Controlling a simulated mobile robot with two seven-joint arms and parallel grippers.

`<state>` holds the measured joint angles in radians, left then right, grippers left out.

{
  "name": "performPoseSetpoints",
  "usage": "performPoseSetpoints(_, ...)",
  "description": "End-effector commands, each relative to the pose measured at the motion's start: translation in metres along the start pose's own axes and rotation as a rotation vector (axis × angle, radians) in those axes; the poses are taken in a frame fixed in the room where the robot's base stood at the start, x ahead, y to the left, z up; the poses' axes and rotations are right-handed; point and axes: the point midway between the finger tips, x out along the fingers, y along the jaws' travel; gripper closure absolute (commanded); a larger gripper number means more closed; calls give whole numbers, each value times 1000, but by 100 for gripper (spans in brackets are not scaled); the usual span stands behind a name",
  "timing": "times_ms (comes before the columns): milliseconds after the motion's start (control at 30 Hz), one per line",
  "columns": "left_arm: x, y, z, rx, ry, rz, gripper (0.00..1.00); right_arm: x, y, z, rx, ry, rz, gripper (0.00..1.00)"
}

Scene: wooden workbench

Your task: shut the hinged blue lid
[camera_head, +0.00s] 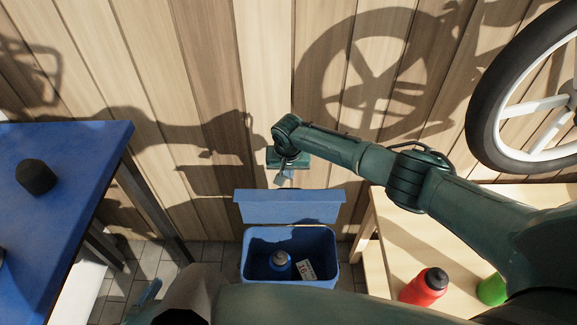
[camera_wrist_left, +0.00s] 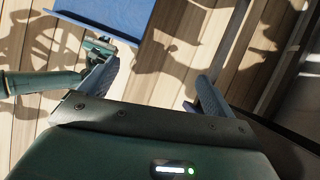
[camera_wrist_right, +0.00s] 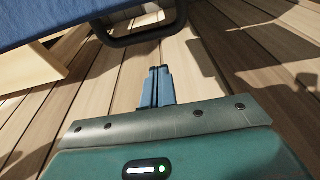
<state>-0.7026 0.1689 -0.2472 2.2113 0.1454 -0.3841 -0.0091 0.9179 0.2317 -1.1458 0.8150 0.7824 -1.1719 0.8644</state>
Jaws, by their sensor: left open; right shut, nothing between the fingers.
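The blue lid (camera_head: 290,206) stands open and roughly upright at the back edge of the blue bin (camera_head: 331,258) in the head view. My right gripper (camera_head: 284,181) is just behind the lid's top edge, shut and empty; whether it touches the lid I cannot tell. Its closed fingers (camera_wrist_right: 157,86) show in the right wrist view, over the wooden planks. My left gripper (camera_wrist_left: 155,84) is open and empty in its wrist view, with a blue panel beyond it. In the head view only a bit of it shows at the lower left, left of the bin.
A bottle (camera_head: 281,261) and a white labelled item (camera_head: 306,269) lie inside the bin. A blue table (camera_head: 70,185) stands left with a black object (camera_head: 35,177). A wooden bench (camera_head: 400,245) at right holds a red bottle (camera_head: 424,287) and a green one (camera_head: 492,290).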

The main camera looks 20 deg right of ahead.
Motion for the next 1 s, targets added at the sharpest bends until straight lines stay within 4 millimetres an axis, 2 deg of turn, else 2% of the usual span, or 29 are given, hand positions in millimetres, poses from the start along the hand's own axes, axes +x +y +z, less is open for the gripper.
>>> performPoseSetpoints(33,-3,1,-4,0,-7,-1,10,-6,1,4,-3,0,0,100)
performPoseSetpoints(400,1,1,-3,22,-29,-6,10,-12,1,29,0,-1,1,100)
performPoseSetpoints(767,1,2,-5,23,-25,-4,10,-12,1,30,0,-1,1,100)
performPoseSetpoints(1000,-5,4,-17,37,-27,-8,10,-16,0,30,1,34,-1,100)
